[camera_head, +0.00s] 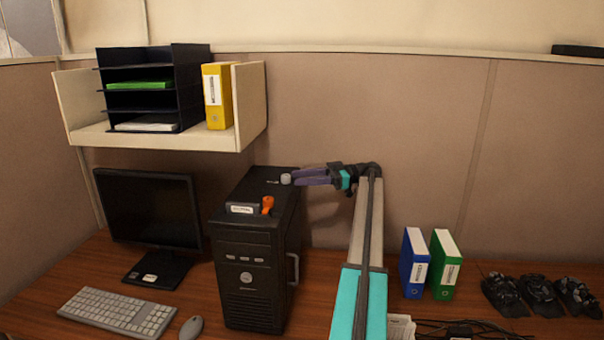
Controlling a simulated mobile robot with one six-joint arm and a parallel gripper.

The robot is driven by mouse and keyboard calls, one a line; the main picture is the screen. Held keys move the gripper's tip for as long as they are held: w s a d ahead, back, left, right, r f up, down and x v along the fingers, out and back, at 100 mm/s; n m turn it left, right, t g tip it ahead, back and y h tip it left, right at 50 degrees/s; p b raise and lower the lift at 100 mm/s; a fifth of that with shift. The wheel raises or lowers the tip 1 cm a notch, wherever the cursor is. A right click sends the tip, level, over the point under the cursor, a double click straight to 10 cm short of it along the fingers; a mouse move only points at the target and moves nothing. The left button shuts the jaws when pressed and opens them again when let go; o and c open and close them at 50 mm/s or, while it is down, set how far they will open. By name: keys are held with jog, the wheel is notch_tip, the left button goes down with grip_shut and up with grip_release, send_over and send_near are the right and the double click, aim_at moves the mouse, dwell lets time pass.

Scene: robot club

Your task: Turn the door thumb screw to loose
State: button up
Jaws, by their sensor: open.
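A black computer tower (246,268) stands upright on the desk. A small light-grey knob (286,179), which looks like the door thumb screw, sits at the right side of its top. My gripper (296,178) reaches in from the right at the height of the tower's top. Its purple fingers are open and point left, with their tips right beside the knob. I cannot tell whether they touch it or lie on either side of it. The knob's turn position is too small to read. An orange lever-like part (267,205) stands on the tower's front top edge, beside a white label (241,209).
A handle (293,269) sticks out of the tower's right side. A monitor (152,212), keyboard (118,312) and mouse (191,328) are to the left. A shelf (160,138) hangs above them. Blue (414,264) and green (445,265) binders stand right of my arm.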

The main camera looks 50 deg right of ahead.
jog(key=shift+s+d+r+p, duration=0.15)
jog(key=shift+s+d+p, duration=0.35)
jog(key=shift+p, duration=2.8)
jog(key=shift+s+p, duration=0.15)
jog(key=shift+p, duration=0.6)
jog(key=shift+s+f, duration=0.1)
jog(key=shift+f, duration=0.1)
